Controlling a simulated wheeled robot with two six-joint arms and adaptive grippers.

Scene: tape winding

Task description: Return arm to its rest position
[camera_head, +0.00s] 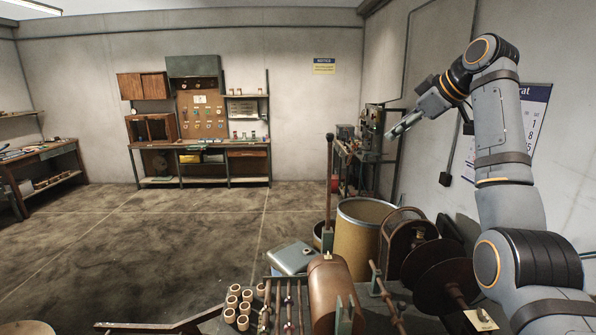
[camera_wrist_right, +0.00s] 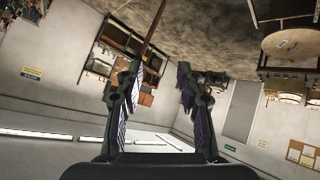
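My right arm (camera_head: 497,120) is raised high on the right of the head view, bent at the elbow. Its gripper (camera_head: 403,126) hangs in the air near the right wall, pointing left and slightly down. In the right wrist view the two fingers of the right gripper (camera_wrist_right: 158,78) stand well apart with nothing between them. The room appears tilted and upside down beyond them. My left gripper is not seen in either view.
Below stands a winding machine with a brown drum (camera_head: 331,290), dark discs (camera_head: 440,285) and several tape rolls (camera_head: 238,310). A tan barrel (camera_head: 357,240) and an upright rod (camera_head: 329,185) stand behind it. The floor (camera_head: 150,240) at left is mostly clear.

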